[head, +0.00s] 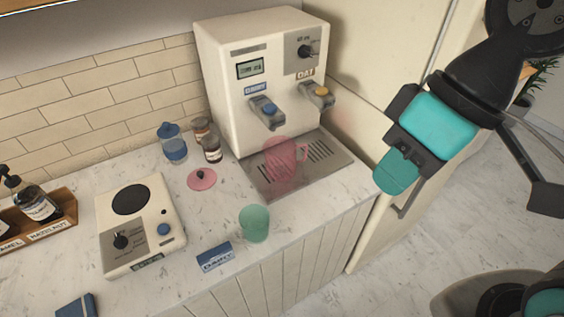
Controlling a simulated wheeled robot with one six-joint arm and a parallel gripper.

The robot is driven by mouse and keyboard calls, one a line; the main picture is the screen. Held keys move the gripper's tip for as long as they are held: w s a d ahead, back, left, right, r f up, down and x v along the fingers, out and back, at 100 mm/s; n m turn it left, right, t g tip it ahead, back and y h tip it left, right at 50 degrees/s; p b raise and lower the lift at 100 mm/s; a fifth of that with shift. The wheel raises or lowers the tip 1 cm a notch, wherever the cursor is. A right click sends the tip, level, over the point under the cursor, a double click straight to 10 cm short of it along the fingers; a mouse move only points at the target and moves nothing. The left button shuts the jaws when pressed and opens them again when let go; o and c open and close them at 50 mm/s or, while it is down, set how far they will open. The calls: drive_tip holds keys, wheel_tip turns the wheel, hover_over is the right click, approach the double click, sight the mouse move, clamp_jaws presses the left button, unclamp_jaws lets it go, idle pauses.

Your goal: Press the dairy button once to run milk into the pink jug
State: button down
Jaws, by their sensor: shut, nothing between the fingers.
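The cream milk dispenser (265,80) stands against the wall, with a dairy label over its left spout and an oat label over its right spout. The blue dairy button (269,108) is on the left spout; the yellow oat button (321,91) is on the right one. The translucent pink jug (280,165) stands upright on the drip tray (258,181), below the spouts and roughly under the dairy one. Its contents cannot be told. My gripper (392,182) is shut and empty, in front and to the right of the dispenser, apart from it.
A pink lid (202,179), a green cup (254,223) and a blue-and-white dairy carton (215,257) are on the counter. A hot plate (140,225) stands left. Jars (212,149) stand beside the dispenser. A wooden syrup rack (60,215) is far left.

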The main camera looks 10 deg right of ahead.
idle(0.8)
wheel_tip(320, 180, down, 11)
drive_tip(key=b, duration=1.1)
drive_tip(key=shift+f, duration=0.15)
